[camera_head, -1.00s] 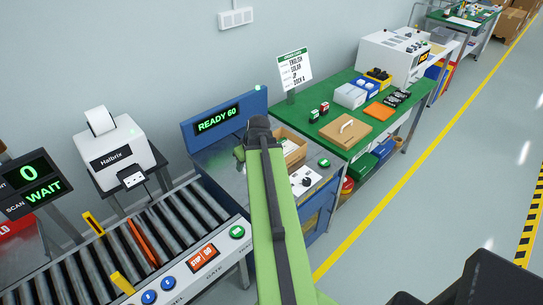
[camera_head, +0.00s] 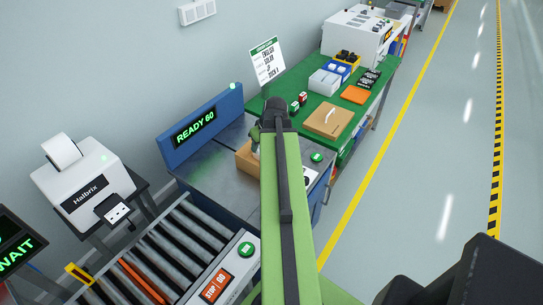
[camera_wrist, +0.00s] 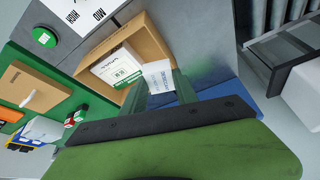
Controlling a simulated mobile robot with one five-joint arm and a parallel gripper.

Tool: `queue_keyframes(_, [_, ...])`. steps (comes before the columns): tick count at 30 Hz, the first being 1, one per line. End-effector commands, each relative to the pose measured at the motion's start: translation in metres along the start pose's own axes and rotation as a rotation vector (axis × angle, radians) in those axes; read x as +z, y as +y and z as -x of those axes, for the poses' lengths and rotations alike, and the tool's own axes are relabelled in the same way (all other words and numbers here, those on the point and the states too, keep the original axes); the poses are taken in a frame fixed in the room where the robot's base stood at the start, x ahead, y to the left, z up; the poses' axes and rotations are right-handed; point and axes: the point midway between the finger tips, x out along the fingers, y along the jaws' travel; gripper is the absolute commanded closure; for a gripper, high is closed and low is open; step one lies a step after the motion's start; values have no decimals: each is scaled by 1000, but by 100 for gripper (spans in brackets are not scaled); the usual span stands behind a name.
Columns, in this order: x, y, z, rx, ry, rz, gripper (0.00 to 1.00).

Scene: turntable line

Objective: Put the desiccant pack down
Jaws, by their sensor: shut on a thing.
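My gripper (camera_wrist: 160,92) is shut on the desiccant pack (camera_wrist: 158,76), a small white packet with printed text, in the wrist view. The pack is above an open cardboard carton (camera_wrist: 154,38); whether it touches anything inside is unclear. A white box with a green edge (camera_wrist: 115,64) lies in the carton, beside the pack. In the head view the carton (camera_head: 246,161) is on the metal bench, partly hidden by my arm. My gripper (camera_head: 256,139) shows only partly there, at the carton's back edge, and the pack is hidden.
A green button (camera_head: 316,157) is right of the carton. A roller conveyor (camera_head: 170,255) is at lower left. A green table (camera_head: 350,135) with a flat brown box (camera_head: 328,120) is beyond.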

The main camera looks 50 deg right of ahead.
Motion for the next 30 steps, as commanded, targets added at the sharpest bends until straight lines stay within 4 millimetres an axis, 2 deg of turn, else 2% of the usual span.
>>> queue_keyframes(7, [-3,-3,-1,-3,0,8,100])
queue_keyframes(10, [-11,2,-5,-9,-1,23,100])
queue_keyframes(14, [-44,29,-20,-34,-5,86,100])
queue_keyframes(18, [-86,67,-38,-75,-7,182,100])
queue_keyframes(21, [-108,89,-48,-100,-5,242,100])
queue_keyframes(25, [-125,106,-55,-122,-2,292,100])
queue_keyframes(30, [-128,110,-56,-130,0,312,100])
